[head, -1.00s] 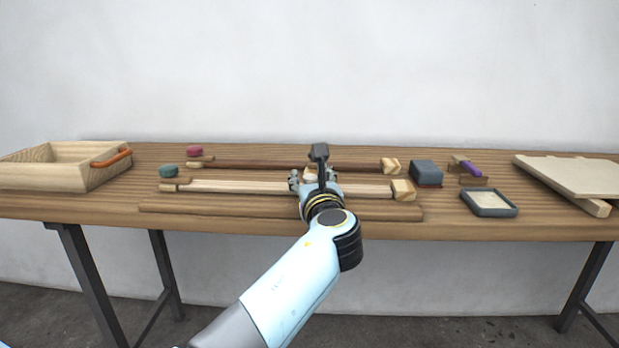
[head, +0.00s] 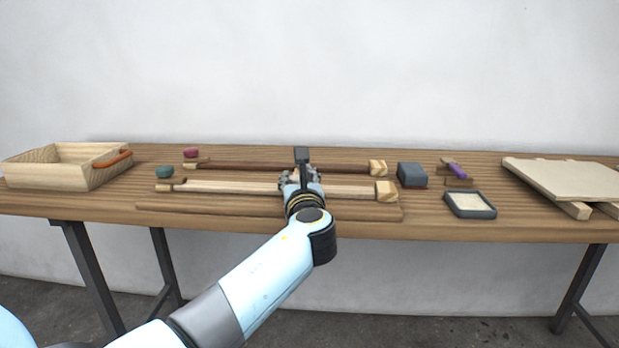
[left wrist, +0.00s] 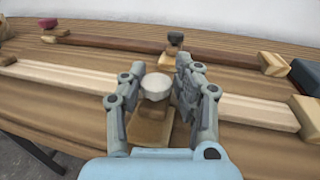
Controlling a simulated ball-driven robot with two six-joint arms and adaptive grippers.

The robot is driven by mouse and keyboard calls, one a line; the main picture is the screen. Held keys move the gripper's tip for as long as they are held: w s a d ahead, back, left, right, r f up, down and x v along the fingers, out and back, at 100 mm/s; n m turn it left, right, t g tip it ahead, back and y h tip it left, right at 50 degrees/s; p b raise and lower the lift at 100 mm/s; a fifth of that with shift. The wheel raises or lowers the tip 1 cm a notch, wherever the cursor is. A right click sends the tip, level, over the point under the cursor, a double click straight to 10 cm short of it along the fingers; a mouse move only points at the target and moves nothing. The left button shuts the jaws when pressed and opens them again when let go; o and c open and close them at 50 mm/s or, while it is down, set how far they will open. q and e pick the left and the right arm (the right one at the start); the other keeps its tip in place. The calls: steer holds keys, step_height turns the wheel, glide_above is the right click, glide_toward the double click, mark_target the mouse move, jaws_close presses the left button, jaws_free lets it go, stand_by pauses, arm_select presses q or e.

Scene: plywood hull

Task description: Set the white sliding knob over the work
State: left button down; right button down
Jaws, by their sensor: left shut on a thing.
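My left gripper (head: 299,179) is over the middle of the front pale wooden rail (head: 230,187). In the left wrist view, my left gripper (left wrist: 161,90) has its fingers on both sides of the white sliding knob (left wrist: 156,86) and is shut on it. The knob stands upright on a brown wooden slider block (left wrist: 150,130) that sits across the pale rail (left wrist: 60,80). In the head view my gripper mostly hides the knob. The pale rail has a square end block (head: 386,191) at its right and a green knob (head: 165,172) near its left end. My right gripper is out of view.
Behind lies a darker rail (head: 250,166) with a red knob (head: 190,153) and its own dark slider knob (left wrist: 175,39). A flat board (head: 220,209) lies in front. A wooden box (head: 50,176), grey block (head: 412,174), framed tray (head: 470,205) and pale panel (head: 565,175) stand around.

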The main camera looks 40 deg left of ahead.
mark_target(295, 182)
arm_select(q)
steer(key=c, duration=1.3)
jaws_free()
steer(key=shift+a, duration=0.2)
steer(key=shift+o, duration=1.4)
steer(key=shift+s+a, duration=0.15)
steer(key=shift+a, duration=0.05)
steer(key=shift+d, duration=0.25)
steer(key=v, duration=0.7)
steer(key=shift+s, duration=0.15)
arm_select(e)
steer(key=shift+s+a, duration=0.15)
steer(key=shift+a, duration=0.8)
